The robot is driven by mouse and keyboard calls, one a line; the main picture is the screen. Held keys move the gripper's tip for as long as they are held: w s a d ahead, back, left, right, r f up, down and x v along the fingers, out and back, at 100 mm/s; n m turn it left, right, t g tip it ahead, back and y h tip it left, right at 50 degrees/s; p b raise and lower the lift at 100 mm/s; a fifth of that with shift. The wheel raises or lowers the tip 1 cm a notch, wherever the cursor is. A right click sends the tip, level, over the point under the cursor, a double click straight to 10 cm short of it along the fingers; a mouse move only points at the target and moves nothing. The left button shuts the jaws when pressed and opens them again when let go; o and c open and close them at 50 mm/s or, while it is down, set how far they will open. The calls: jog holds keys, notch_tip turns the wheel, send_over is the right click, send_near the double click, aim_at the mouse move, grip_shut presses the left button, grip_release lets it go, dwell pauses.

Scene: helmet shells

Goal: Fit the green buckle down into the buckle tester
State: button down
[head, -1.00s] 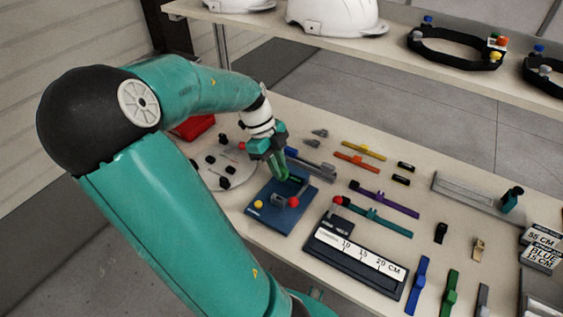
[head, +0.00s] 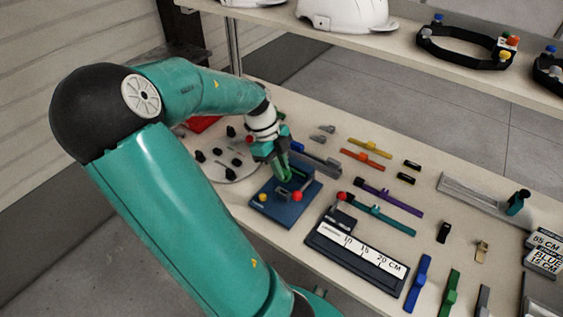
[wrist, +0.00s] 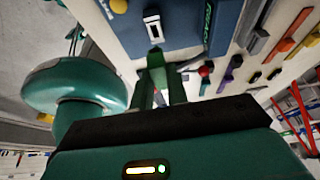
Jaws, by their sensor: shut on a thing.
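The buckle tester is a blue plate (head: 272,213) with a yellow knob (head: 262,197) and a red knob (head: 297,196). In the wrist view the tester (wrist: 185,22) shows a pale fitting with a dark slot. My gripper (head: 285,172) points down over the tester in the head view. It is shut on the green buckle (wrist: 155,58), which shows at the fingertips in the wrist view, close to the slotted fitting. My fingers hide much of the buckle. I cannot tell whether it touches the tester.
A round pale tray (head: 232,172) with several black pieces stands left of the tester. A dark gauge with a white scale (head: 352,250) lies to its right. Coloured straps, including a purple one (head: 390,197), lie farther right. A shelf with white helmets (head: 345,12) runs behind.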

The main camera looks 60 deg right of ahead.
jog(key=shift+f, duration=1.55)
jog(key=shift+f, duration=1.5)
jog(key=c, duration=1.3)
grip_release()
jog(key=v, duration=1.3)
jog(key=shift+w+r, duration=0.15)
jog(key=shift+r, duration=0.2)
